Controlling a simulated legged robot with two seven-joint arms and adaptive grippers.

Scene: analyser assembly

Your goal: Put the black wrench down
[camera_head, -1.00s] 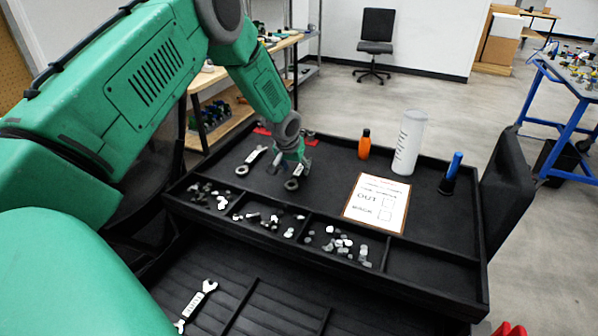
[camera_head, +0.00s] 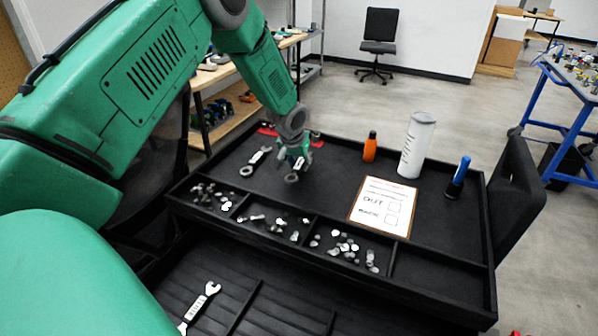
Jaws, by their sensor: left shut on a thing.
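My left gripper (camera_head: 297,159) is shut on a wrench (camera_head: 291,178) over the back left part of the black tray (camera_head: 330,170). The ring end of this wrench shows below the fingers; most of the rest is hidden by the gripper. I cannot tell whether the wrench touches the tray floor. A second wrench (camera_head: 256,161), dark with a light label, lies on the tray just left of the gripper. A third wrench (camera_head: 199,308) lies in the lower drawer at the front. My right gripper is not in view.
A clipboard sheet (camera_head: 384,205) marked OUT and BACK lies right of the gripper. Behind it stand an orange bottle (camera_head: 370,147), a white cylinder (camera_head: 417,145) and a blue-handled tool (camera_head: 459,176). Front compartments hold small metal parts (camera_head: 347,246). Red items (camera_head: 268,130) lie at the back left.

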